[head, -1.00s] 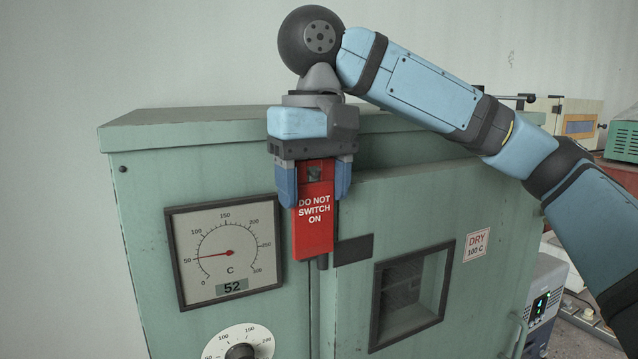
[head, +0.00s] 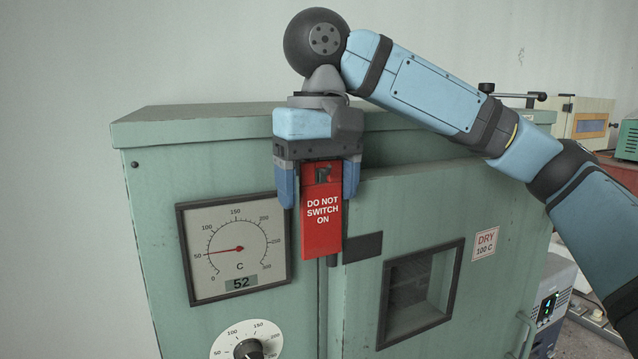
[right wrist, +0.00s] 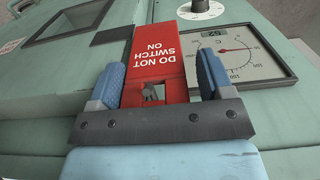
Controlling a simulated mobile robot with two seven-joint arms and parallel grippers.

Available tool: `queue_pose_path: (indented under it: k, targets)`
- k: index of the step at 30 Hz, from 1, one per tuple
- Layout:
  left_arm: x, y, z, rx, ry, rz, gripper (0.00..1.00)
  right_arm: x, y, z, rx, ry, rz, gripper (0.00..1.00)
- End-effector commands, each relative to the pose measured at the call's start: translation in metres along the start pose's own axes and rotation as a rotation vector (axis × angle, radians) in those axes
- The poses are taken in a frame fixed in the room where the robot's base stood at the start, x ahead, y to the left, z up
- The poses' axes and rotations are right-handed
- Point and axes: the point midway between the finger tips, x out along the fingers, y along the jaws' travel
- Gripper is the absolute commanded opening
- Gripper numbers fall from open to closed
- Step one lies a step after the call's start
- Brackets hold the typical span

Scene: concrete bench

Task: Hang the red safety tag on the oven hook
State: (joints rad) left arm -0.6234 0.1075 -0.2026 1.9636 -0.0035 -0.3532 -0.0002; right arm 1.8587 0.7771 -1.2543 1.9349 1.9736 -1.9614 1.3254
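The red safety tag (head: 322,232), lettered "DO NOT SWITCH ON", hangs upright against the front of the green oven (head: 160,240). It also shows in the right wrist view (right wrist: 160,62). The grey oven hook (right wrist: 151,93) shows in the hole at the tag's top, and the tag appears to hang on it. My right gripper (head: 320,202) points down over the tag's upper part. Its blue fingers stand on either side of the tag, open, with a visible gap on at least one side. My left gripper is not in view.
A temperature gauge (head: 236,225) is left of the tag, with a dial (head: 248,345) below. A dark latch plate (head: 362,247) and the door window (head: 420,292) are to the right. The oven's top edge (head: 200,125) lies behind my gripper. The wall at left is clear.

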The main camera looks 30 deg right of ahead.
Motion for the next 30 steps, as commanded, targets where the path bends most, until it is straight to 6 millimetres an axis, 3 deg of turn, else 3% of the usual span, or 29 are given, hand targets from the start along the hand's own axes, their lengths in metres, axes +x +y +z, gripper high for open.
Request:
queue_pose_path:
  k: [26, 30]
  targets:
    - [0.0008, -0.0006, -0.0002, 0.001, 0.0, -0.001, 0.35, -0.002, 0.0043, -0.0011, 0.009, 0.002, 0.006, 0.89]
    - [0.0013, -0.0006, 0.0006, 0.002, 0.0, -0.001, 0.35, -0.0094, 0.0037, -0.0016, 0.01, 0.004, 0.005, 0.89]
